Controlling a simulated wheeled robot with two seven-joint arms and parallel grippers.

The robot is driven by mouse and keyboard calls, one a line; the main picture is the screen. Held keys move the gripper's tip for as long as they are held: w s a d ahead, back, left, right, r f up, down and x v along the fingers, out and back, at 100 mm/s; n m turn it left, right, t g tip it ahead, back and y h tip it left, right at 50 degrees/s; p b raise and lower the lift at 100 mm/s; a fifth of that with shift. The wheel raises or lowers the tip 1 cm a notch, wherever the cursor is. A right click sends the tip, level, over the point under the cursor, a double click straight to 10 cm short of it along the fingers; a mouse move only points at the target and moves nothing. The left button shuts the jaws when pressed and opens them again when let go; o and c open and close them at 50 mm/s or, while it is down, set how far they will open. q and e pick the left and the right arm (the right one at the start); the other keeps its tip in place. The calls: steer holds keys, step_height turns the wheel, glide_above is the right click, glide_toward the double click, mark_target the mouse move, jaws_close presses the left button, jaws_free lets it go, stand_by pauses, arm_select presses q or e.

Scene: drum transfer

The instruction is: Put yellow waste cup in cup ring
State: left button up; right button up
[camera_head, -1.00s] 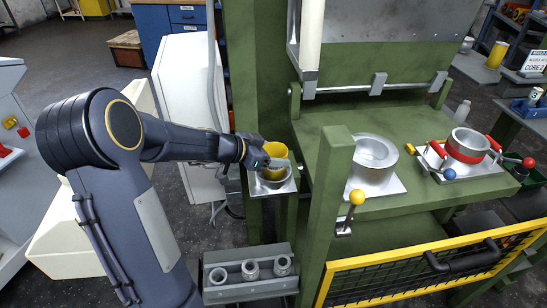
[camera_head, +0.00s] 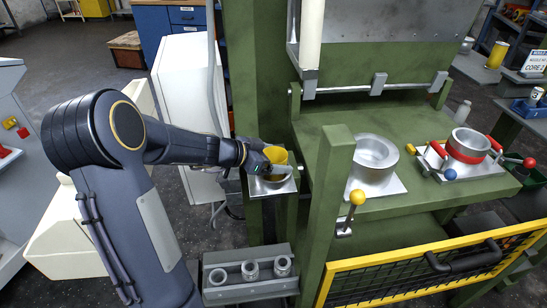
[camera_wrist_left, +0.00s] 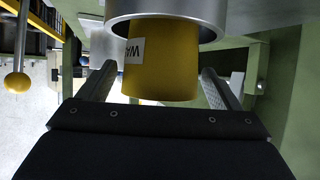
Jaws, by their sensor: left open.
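The yellow waste cup (camera_head: 275,154) stands in the metal cup ring (camera_head: 270,186) on the small ledge left of the green press, its upper part above the rim. In the left wrist view the yellow cup (camera_wrist_left: 165,60) appears upside down with part of a white label, and its lower end is hidden inside the ring (camera_wrist_left: 207,18). My left gripper (camera_head: 277,166) is around the cup at the ring. In the wrist view its fingers (camera_wrist_left: 159,72) are open, one on each side of the cup, with gaps showing. My right gripper is not in view.
A grey rack (camera_head: 250,289) with several metal cylinders sits below the ledge. A green post (camera_head: 325,215) and a yellow-ball lever (camera_head: 357,197) stand to the right. A metal bowl (camera_head: 373,160) and a red-banded clamped pot (camera_head: 467,148) are on the press table.

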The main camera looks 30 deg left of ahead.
arm_select(q)
steer(key=b+v, duration=0.1)
steer(key=v, duration=1.1)
steer(key=s+d+r+n+g, duration=0.1)
steer(key=s+d+n+g, duration=0.2)
steer(key=s+d, duration=0.75)
steer(key=s+d+f+n+g+y, duration=0.1)
steer(key=s+d+f+n, duration=0.3)
steer(key=s, duration=0.5)
steer(key=shift+s+d+f+n+g+y, duration=0.4)
steer(key=shift+d+y, duration=0.3)
steer(key=shift+d, duration=0.5)
steer(key=shift+w, duration=0.1)
